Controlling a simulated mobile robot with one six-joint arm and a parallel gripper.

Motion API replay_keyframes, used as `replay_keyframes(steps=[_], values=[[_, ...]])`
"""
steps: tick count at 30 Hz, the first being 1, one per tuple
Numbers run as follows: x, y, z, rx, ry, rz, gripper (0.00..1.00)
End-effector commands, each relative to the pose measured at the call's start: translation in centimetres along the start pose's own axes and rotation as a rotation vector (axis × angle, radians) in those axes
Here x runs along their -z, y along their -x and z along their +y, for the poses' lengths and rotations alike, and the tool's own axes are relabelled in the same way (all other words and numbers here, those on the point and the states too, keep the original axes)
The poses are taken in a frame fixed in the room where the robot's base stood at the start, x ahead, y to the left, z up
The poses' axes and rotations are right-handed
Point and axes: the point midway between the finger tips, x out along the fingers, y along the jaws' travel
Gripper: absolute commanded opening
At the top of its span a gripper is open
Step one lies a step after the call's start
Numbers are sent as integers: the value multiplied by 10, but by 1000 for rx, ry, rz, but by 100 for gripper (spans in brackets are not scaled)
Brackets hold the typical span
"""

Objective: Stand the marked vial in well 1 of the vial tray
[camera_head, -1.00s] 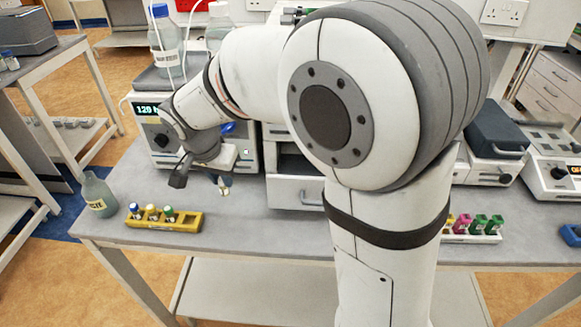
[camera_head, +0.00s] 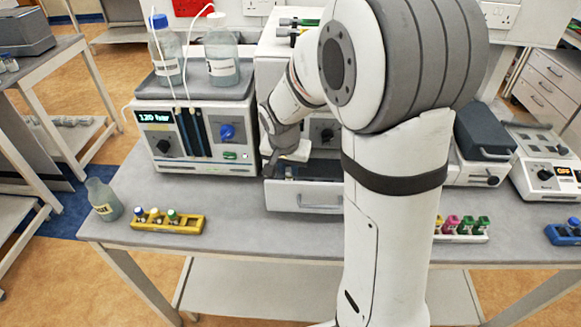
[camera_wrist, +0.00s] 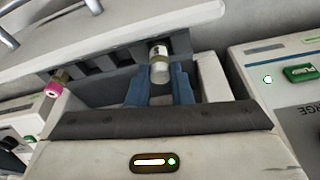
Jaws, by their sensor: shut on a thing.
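My gripper (camera_wrist: 163,83) has its blue fingers shut on a small pale vial (camera_wrist: 159,63) with a grey band, in the wrist view. In the head view my gripper is over the open drawer of the middle instrument, and the vial cannot be made out there. A yellow tray (camera_head: 190,226) with capped vials stands at the front left of the bench. A white tray (camera_head: 461,238) with pink- and green-capped vials is partly behind my arm at right. Well numbers are not readable, and I cannot tell which is the vial tray.
The open drawer (camera_head: 306,203) juts out over the bench. A pump unit (camera_head: 190,140) with bottles on top stands to its left. A blue tray (camera_head: 562,236) is at far right.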

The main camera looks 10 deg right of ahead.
Motion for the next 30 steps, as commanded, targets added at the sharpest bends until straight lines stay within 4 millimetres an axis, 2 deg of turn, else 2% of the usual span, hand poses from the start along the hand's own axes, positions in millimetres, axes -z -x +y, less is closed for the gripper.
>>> replay_keyframes(steps=[3,15,16,18,23,30], values=[[-3,-10,0,-1,0,-1,0],[-4,-17,0,1,-1,1,0],[-4,-15,0,1,-1,1,22],[-4,-14,0,1,-1,1,27],[-4,-14,0,0,-2,1,41],[-3,-14,0,0,-2,1,41]])
